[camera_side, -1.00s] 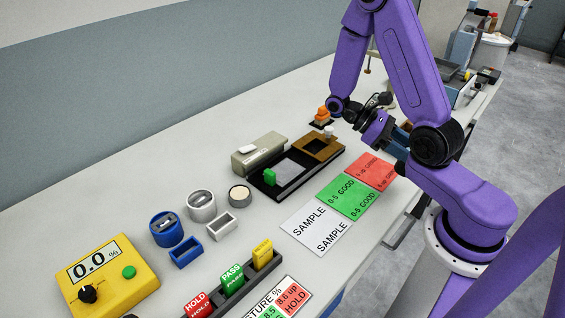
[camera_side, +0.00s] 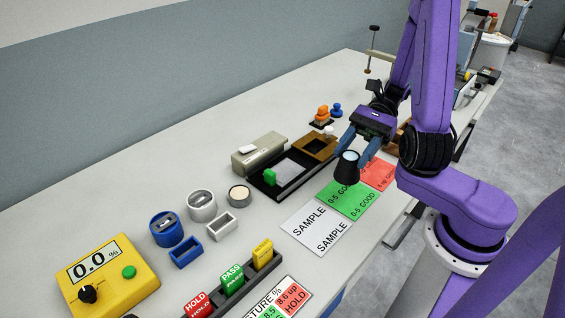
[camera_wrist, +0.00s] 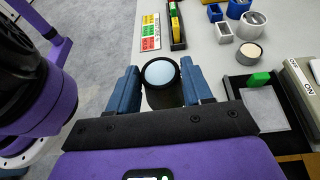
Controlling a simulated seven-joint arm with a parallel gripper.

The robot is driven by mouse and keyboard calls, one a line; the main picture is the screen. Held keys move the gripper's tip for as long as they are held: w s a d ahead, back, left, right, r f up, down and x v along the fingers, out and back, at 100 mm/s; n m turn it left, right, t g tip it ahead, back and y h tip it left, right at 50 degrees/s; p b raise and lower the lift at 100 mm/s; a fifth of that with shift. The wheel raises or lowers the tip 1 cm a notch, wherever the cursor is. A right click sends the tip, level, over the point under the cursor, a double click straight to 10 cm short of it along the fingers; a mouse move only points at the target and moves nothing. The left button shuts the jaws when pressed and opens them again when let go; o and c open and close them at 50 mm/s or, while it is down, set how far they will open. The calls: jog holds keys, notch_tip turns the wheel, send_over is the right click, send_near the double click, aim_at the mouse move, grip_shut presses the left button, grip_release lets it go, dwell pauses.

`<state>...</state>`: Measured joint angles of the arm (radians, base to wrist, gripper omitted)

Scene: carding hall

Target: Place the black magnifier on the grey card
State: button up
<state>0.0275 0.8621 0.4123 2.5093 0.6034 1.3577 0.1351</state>
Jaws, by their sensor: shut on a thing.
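The black magnifier (camera_side: 346,170), a short dark cone with a pale lens on top, is in my gripper (camera_side: 354,153). The two blue fingers are shut on it from either side. In the side view it is seen over the green card (camera_side: 348,198), and seems held above it. In the wrist view the magnifier (camera_wrist: 162,74) is between the fingertips, lens facing the camera. The pale grey card (camera_side: 317,229) printed SAMPLE lies flat on the table, left of the green one, with nothing on it. I cannot make out this card in the wrist view.
A red card (camera_side: 377,174) adjoins the green one. A black tray (camera_side: 262,186) with a grey pad and green block lies behind the cards. A label rack (camera_side: 236,284), a white cup (camera_side: 201,206), a blue cup (camera_side: 167,229) and a yellow meter (camera_side: 108,276) stand leftward.

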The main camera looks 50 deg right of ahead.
jog(key=w+r+m+t+h, duration=0.1)
jog(key=w+r+m+t, duration=0.2)
jog(key=w+m+t, duration=0.2)
send_over(290, 169)
notch_tip(290, 169, down, 10)
jog(key=shift+s, duration=0.1)
jog(key=shift+f, duration=1.6)
jog(key=shift+f, duration=0.15)
jog(key=o, duration=1)
jog(key=shift+o, duration=0.2)
